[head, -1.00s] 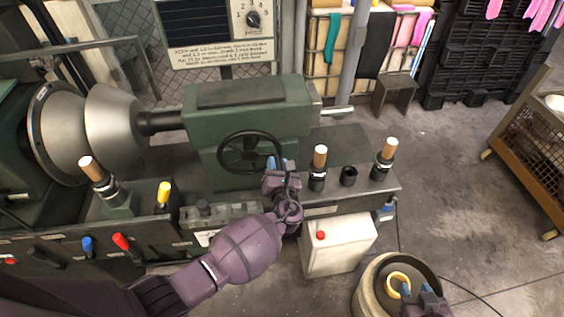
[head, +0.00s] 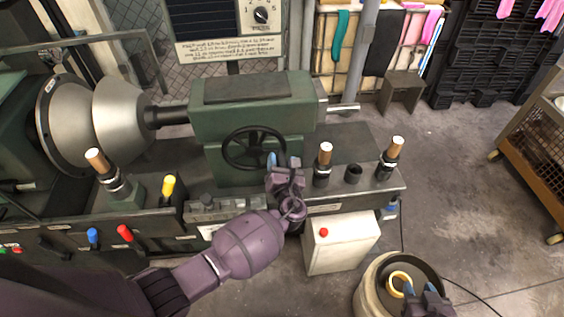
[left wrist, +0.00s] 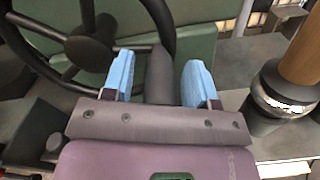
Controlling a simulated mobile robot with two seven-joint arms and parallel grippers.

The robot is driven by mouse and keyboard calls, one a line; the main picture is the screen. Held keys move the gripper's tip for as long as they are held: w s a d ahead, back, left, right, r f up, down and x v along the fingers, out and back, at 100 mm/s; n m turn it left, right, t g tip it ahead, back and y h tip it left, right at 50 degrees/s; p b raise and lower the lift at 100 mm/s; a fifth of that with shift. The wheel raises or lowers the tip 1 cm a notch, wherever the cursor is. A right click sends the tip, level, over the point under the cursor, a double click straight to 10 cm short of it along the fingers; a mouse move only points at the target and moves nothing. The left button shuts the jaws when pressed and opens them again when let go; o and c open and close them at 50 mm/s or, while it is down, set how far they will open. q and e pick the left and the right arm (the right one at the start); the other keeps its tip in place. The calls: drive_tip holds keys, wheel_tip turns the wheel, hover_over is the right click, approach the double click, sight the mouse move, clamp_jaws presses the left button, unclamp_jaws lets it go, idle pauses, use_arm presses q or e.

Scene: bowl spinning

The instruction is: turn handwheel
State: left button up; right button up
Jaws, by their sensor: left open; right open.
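The dark spoked handwheel (head: 254,149) is on the front of the green machine housing. It also shows at the upper left of the left wrist view (left wrist: 90,45). My left gripper (head: 278,161) is open at the wheel's lower right. In the left wrist view its two blue fingers (left wrist: 158,80) stand on either side of the wheel's dark handle (left wrist: 160,75), with gaps visible beside it. My right gripper (head: 421,291) is open at the bottom right, over the round bin; its lower part is cut off by the frame.
Wooden-topped posts (head: 325,163) stand on the machine bed just right of my left gripper. A white box with a red button (head: 341,245) is below. The bin (head: 372,285) holds a yellow ring (head: 398,284). A wooden cart (head: 540,150) stands far right, with open floor before it.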

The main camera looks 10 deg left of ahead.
use_arm(q)
drive_tip(key=v, duration=1.1)
drive_tip(key=shift+b, duration=0.4)
drive_tip(key=shift+w, duration=0.1)
